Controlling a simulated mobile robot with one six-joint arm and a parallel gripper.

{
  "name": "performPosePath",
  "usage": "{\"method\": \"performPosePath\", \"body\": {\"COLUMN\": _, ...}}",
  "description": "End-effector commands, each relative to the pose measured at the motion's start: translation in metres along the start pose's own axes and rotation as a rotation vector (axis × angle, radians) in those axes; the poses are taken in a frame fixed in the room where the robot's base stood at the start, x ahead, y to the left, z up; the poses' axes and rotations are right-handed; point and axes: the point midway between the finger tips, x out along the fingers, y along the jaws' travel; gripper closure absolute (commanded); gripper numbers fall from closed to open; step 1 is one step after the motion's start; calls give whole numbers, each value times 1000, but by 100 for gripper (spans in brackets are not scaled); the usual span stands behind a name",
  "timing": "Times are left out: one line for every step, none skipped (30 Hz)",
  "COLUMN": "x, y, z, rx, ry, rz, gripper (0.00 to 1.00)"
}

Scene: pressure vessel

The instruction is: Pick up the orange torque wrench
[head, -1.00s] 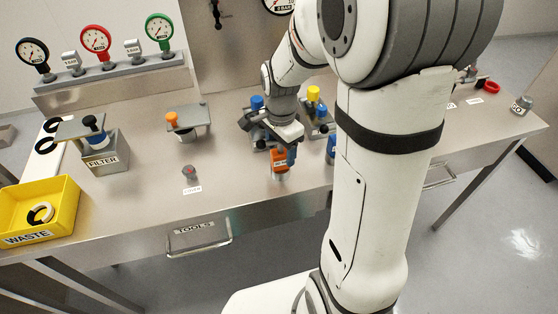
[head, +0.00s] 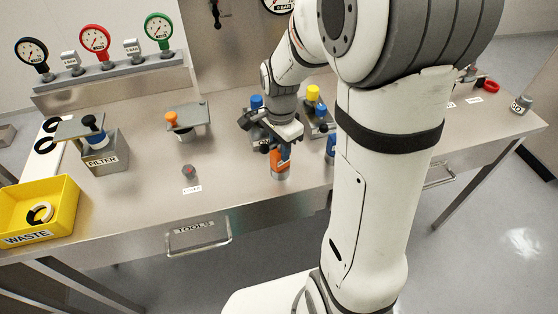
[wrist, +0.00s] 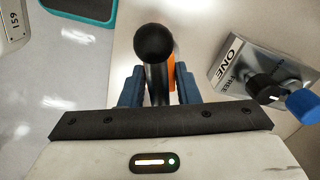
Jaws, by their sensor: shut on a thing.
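My gripper (head: 285,153) is over the front edge of the bench, pointing down, its blue fingers shut on the orange torque wrench (head: 275,158). In the wrist view, my fingers (wrist: 159,85) close around a dark shaft with a black ball end (wrist: 153,43) that points at the camera. An orange strip (wrist: 171,72) of the wrench shows beside the shaft. The wrench's lower end is hidden.
Behind my gripper stand fixtures with a blue knob (head: 257,102) and a yellow knob (head: 313,93). In the wrist view, a grey block marked ONE (wrist: 245,75) is to the right. To the left are an orange-knobbed fixture (head: 188,117), a filter block (head: 104,158) and a yellow waste bin (head: 62,208).

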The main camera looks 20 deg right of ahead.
Motion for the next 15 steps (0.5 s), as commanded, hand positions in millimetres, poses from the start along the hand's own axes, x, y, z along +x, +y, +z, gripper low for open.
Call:
{"method": "performPosePath", "body": {"x": 0, "y": 0, "z": 0, "rx": 0, "ry": 0, "rz": -1, "gripper": 100}}
{"method": "performPosePath", "body": {"x": 0, "y": 0, "z": 0, "rx": 0, "ry": 0, "rz": -1, "gripper": 100}}
{"method": "performPosePath", "body": {"x": 0, "y": 0, "z": 0, "rx": 0, "ry": 0, "rz": -1, "gripper": 100}}
{"method": "performPosePath", "body": {"x": 0, "y": 0, "z": 0, "rx": 0, "ry": 0, "rz": -1, "gripper": 100}}
{"method": "performPosePath", "body": {"x": 0, "y": 0, "z": 0, "rx": 0, "ry": 0, "rz": -1, "gripper": 100}}
{"method": "performPosePath", "body": {"x": -1, "y": 0, "z": 0, "rx": -1, "ry": 0, "rz": -1, "gripper": 100}}
{"method": "performPosePath", "body": {"x": -2, "y": 0, "z": 0, "rx": -1, "ry": 1, "rz": -2, "gripper": 100}}
{"method": "performPosePath", "body": {"x": -4, "y": -1, "z": 0, "rx": -1, "ry": 1, "rz": -2, "gripper": 100}}
{"method": "performPosePath", "body": {"x": -7, "y": -1, "z": 0, "rx": -1, "ry": 1, "rz": -3, "gripper": 100}}
{"method": "performPosePath", "body": {"x": -10, "y": -1, "z": 0, "rx": -1, "ry": 2, "rz": -4, "gripper": 100}}
{"method": "performPosePath", "body": {"x": -14, "y": -2, "z": 0, "rx": -1, "ry": 2, "rz": -5, "gripper": 100}}
{"method": "performPosePath", "body": {"x": -20, "y": -1, "z": 0, "rx": -1, "ry": 2, "rz": -5, "gripper": 100}}
{"method": "performPosePath", "body": {"x": -26, "y": -1, "z": 0, "rx": -1, "ry": 3, "rz": -7, "gripper": 100}}
{"method": "performPosePath", "body": {"x": -32, "y": -1, "z": 0, "rx": -1, "ry": 3, "rz": -6, "gripper": 100}}
{"method": "performPosePath", "body": {"x": -40, "y": -2, "z": 0, "rx": -1, "ry": 3, "rz": -7, "gripper": 100}}
